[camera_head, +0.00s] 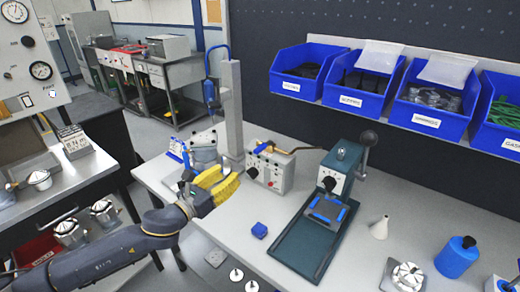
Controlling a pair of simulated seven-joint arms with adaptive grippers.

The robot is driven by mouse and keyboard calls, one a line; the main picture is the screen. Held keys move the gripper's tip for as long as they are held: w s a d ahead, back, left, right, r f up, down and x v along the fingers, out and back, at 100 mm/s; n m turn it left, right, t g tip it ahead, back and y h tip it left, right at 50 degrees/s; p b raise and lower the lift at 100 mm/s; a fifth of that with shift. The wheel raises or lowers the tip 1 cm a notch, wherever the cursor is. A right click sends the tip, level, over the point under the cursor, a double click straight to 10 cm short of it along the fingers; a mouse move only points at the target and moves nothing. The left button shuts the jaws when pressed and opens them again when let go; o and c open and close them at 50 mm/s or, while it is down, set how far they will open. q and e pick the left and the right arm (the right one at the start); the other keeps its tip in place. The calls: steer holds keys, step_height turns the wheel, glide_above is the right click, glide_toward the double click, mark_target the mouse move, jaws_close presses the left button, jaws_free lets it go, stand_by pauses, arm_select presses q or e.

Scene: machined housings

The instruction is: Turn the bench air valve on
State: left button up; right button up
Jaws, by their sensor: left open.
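A small grey box (270,172) with dark knobs on its front stands on the bench, left of the green press. On its top is a blue lever (263,147) beside a brass-coloured fitting with a dark hose; this looks like the bench air valve. Which way the lever is set is too small to tell. My left gripper (231,175), with yellow fingers, is open and empty. It is just left of the grey box, apart from it as far as I can see. My right gripper is not in view.
A grey post (231,110) with a blue tool (210,92) stands behind my left gripper. The green press (340,180) is right of the box. Blue bins (355,95) hang above.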

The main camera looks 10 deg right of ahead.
mark_target(255, 152)
arm_select(q)
steer(key=shift+m, duration=0.6)
steer(key=x, duration=1.7)
steer(key=shift+w+d+r, duration=0.1)
steer(key=shift+w+d, duration=0.05)
steer(key=shift+w, duration=0.15)
steer(key=shift+c, duration=0.2)
jaws_close()
steer(key=shift+r, duration=0.1)
